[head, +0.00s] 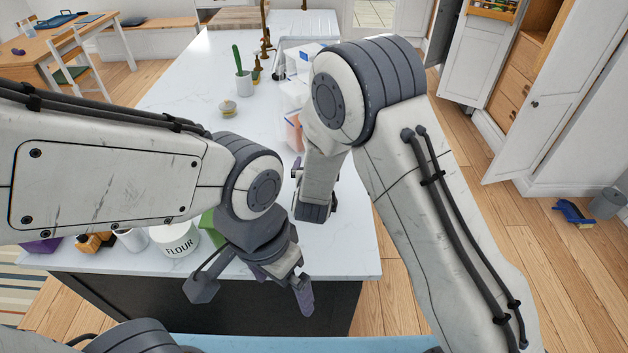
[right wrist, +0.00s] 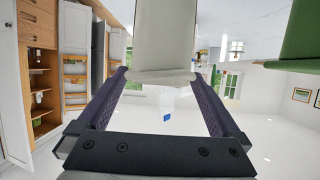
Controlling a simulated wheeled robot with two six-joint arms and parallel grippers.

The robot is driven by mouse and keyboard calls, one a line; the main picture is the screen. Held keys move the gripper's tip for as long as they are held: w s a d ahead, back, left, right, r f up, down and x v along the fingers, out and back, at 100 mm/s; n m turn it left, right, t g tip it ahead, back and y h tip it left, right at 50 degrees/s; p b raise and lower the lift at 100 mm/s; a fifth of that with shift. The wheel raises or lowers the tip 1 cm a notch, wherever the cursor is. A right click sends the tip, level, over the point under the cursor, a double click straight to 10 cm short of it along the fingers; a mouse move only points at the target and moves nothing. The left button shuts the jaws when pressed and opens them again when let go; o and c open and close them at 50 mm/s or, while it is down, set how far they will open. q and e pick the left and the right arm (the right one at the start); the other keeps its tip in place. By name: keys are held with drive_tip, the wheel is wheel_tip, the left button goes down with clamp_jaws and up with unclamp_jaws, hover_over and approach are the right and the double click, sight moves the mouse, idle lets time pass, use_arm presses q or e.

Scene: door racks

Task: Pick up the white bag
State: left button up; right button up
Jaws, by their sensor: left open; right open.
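In the right wrist view, a pale off-white shape with a creased edge, which looks like the white bag (right wrist: 161,35), fills the upper middle. It lies between and beyond the fingertips of my right gripper (right wrist: 155,76), which is open. Contact with the fingers cannot be told. In the head view my right arm covers much of this area, and I cannot make out the bag clearly there. My left gripper (head: 253,288) is open and empty at the counter's near edge, in front of the flour canister.
The white counter (head: 190,95) holds a flour canister (head: 176,240), a green item (head: 211,229), a small jar (head: 228,108) and a pot with a green utensil (head: 243,84). White and blue packages (head: 297,62) stand behind my right arm. The counter's middle left is clear.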

drive_tip(key=p+x, duration=0.1)
drive_tip(key=x, duration=0.1)
drive_tip(key=p+x, duration=0.1)
drive_tip(key=x, duration=0.2)
drive_tip(key=shift+f+p, duration=0.35)
drive_tip(key=shift+p, duration=0.05)
drive_tip(key=shift+r, duration=0.1)
clamp_jaws()
